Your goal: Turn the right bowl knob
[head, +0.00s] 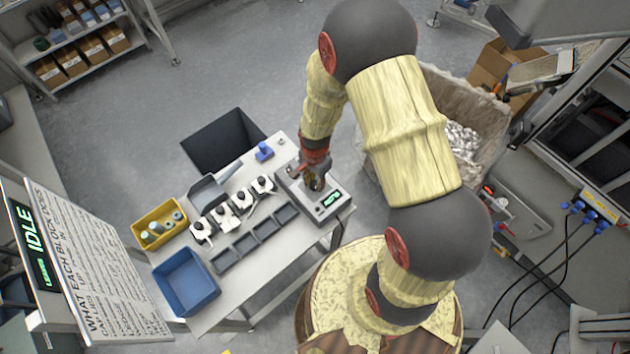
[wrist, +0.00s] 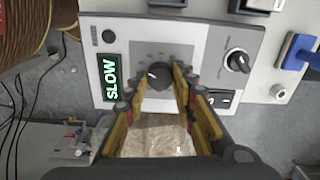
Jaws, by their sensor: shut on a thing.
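A light grey control box (head: 293,184) stands at the right end of the white table; its panel (wrist: 213,45) fills the middle of the wrist view. A green display (wrist: 110,78) on it reads SLOW. A black round knob (wrist: 157,74) sits on a grey plate beside the display. My gripper (wrist: 161,76) has its fingers on both sides of this knob and is shut on it. A second black knob (wrist: 238,62) with a white mark is free, farther from the display. In the head view my gripper (head: 315,181) hides the held knob.
Beside the box stand several white fixtures with black knobs (head: 240,199), dark trays (head: 265,229), a blue bin (head: 184,281) and a yellow bin (head: 158,225). A blue object (head: 264,153) stands near the far edge. A wall display (head: 35,230) reads IDLE.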

